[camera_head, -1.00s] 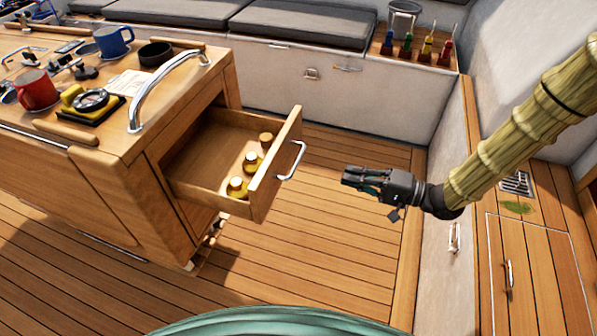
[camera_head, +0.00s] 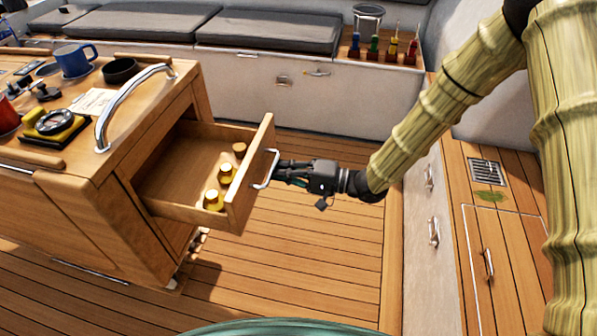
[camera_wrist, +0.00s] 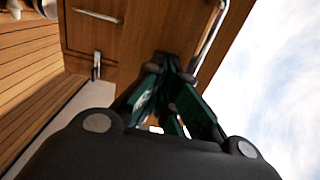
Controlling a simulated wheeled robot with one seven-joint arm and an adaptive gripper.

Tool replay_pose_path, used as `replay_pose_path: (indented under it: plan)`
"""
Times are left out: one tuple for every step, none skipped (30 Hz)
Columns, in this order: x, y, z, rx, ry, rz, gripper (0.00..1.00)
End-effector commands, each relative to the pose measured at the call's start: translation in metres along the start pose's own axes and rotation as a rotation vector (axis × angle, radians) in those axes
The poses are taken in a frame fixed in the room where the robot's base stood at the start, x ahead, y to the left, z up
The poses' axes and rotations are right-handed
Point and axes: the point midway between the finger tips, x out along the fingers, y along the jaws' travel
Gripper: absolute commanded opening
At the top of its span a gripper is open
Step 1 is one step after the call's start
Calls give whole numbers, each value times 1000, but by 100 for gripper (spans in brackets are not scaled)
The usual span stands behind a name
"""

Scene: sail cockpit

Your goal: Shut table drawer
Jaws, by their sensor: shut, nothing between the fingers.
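The wooden table (camera_head: 150,120) stands at the left with its drawer (camera_head: 170,185) pulled well out. The drawer's metal handle (camera_head: 266,169) is on the front panel. My gripper (camera_head: 278,172) is shut and empty, its fingertips at the drawer front beside the handle. In the wrist view the fingers (camera_wrist: 168,70) point at the wooden drawer front (camera_wrist: 140,45), with the handle (camera_wrist: 208,40) just to their right. I cannot tell whether the fingertips touch the panel.
A compass (camera_head: 52,122), blue mug (camera_head: 76,60) and black bowl (camera_head: 120,70) sit on the tabletop, beside a curved grab rail (camera_head: 118,103). Grey-cushioned benches (camera_head: 270,30) line the back. A locker (camera_head: 495,260) stands at the right. The plank floor (camera_head: 300,260) before the drawer is clear.

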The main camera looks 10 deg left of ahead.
Motion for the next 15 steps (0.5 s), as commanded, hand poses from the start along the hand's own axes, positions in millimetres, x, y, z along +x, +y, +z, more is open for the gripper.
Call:
replay_pose_path:
  plan:
    - [6,0,0,0,-2,0,0]
    - [9,0,0,0,-1,0,0]
    - [12,0,0,-1,-1,0,0]
    - [14,0,0,-1,0,0,0]
    - [15,0,0,-1,0,0,0]
    - [17,0,0,-1,0,0,0]
    - [18,0,0,-1,0,0,0]
    - [19,0,0,-1,0,0,0]
    - [20,0,0,-1,0,0,0]
    - [20,0,0,-1,0,0,0]
    - [20,0,0,-1,0,0,0]
    - [20,0,0,-1,0,0,0]
    - [20,0,0,-1,0,0,0]
    - [20,0,0,-1,0,0,0]
    - [20,0,0,-1,1,0,0]
